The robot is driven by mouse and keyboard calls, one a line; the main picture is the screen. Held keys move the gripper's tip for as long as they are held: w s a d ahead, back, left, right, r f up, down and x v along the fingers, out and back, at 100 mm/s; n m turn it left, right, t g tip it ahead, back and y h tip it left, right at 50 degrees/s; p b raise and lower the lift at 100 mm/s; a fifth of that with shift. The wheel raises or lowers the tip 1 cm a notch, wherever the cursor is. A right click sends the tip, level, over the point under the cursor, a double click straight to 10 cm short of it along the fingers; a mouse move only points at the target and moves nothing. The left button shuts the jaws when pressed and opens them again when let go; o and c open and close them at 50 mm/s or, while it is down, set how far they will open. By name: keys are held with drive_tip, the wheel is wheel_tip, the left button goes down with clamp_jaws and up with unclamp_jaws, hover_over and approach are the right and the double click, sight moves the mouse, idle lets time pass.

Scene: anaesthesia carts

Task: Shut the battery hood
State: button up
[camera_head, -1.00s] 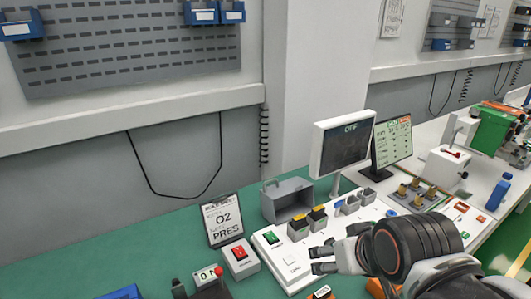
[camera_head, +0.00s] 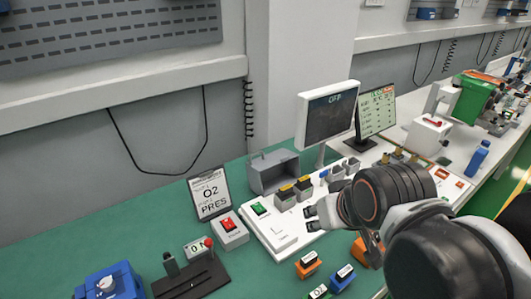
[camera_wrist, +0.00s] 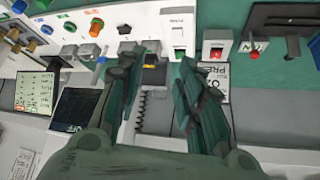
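The battery hood (camera_head: 272,182) is a grey box-like cover at the back of the white control panel (camera_head: 268,232), open side facing front. Two grey battery blocks with yellow and black tops (camera_head: 285,197) sit in front of it, uncovered. My gripper (camera_head: 311,219) is over the panel, in front of and right of the hood, apart from it. In the wrist view my gripper (camera_wrist: 160,65) is open and empty. A yellow-topped block (camera_wrist: 154,76) shows between its fingers, and the hood (camera_wrist: 156,118) lies beyond, partly hidden by the fingers.
A monitor (camera_head: 327,115) stands just right of the hood, with a second screen (camera_head: 376,112) behind. An O2 PRES sign (camera_head: 210,194) and red-switch box (camera_head: 229,229) are left of the panel. Small labelled blocks (camera_head: 308,264) lie in front.

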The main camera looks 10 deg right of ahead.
drive_tip(key=shift+n+g, duration=0.5)
drive_tip(key=shift+g, duration=0.1)
drive_tip(key=w+r+p, duration=0.1)
drive_tip(key=w+r, duration=0.1)
drive_tip(key=w, duration=0.1)
drive_tip(key=w+r+p, duration=0.1)
drive_tip(key=w+r, duration=0.2)
drive_tip(key=w, duration=0.1)
drive_tip(key=w+a+r+p, duration=0.1)
drive_tip(key=w+r, duration=0.2)
drive_tip(key=w, duration=0.1)
drive_tip(key=shift+w+a+r, duration=0.1)
drive_tip(key=shift+w, duration=0.15)
clamp_jaws()
drive_tip(key=w+a+f+n+g+p, duration=0.1)
drive_tip(key=w+a+p, duration=0.15)
drive_tip(key=w, duration=1.05)
drive_tip(key=w+a+n+g+p, duration=0.15)
drive_tip(key=w+p, duration=0.25)
drive_tip(key=w, duration=0.9)
drive_tip(key=w+a+f+g+y+p, duration=0.1)
drive_tip(key=w+a+f+p, duration=0.2)
drive_tip(key=w+f, duration=0.75)
wheel_tip(320, 180, down, 9)
drive_tip(key=s, duration=0.1)
drive_tip(key=shift+s+d+r+n+b, duration=0.15)
drive_tip(key=shift+s+n+b, duration=0.2)
drive_tip(key=shift+s+n, duration=0.1)
